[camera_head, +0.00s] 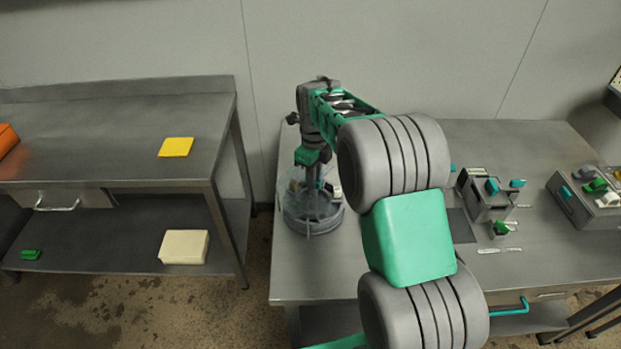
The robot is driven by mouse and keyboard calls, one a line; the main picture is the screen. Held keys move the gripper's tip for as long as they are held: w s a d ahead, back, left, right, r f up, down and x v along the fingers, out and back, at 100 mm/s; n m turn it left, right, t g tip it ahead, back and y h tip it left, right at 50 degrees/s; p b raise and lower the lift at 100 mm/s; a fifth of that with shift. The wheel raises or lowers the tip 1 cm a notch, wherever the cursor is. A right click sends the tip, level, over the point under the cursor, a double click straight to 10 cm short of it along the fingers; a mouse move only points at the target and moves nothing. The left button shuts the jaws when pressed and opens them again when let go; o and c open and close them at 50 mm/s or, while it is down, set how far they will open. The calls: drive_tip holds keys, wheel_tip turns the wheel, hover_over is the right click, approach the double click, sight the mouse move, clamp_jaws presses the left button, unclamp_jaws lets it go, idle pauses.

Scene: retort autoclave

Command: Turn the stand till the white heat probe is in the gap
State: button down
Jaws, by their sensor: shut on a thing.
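The round grey stand (310,224), with a partly see-through wall and upright dividers, is at the left end of the right-hand steel table. My gripper (313,187) points down into its middle from above. It is shut on part of the stand, though its fingertips are small and partly hidden. Small pale and tan items show inside the stand around the gripper. I cannot tell which is the white heat probe, and I cannot make out the gap.
My arm crosses the middle of the right-hand table (390,284). A grey box with teal parts (486,197) and another box with coloured clips (590,205) stand right of it. The left bench (110,115) holds a yellow cloth (176,147); a cream block (184,247) lies on its lower shelf.

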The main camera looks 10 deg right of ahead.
drive_tip(key=shift+w+r+m, duration=0.1)
drive_tip(key=shift+m, duration=0.2)
idle(0.4)
drive_tip(key=c, duration=1.4)
unclamp_jaws()
wheel_tip(320, 180, up, 8)
drive_tip(key=shift+f+b, duration=0.15)
drive_tip(key=shift+b, duration=0.35)
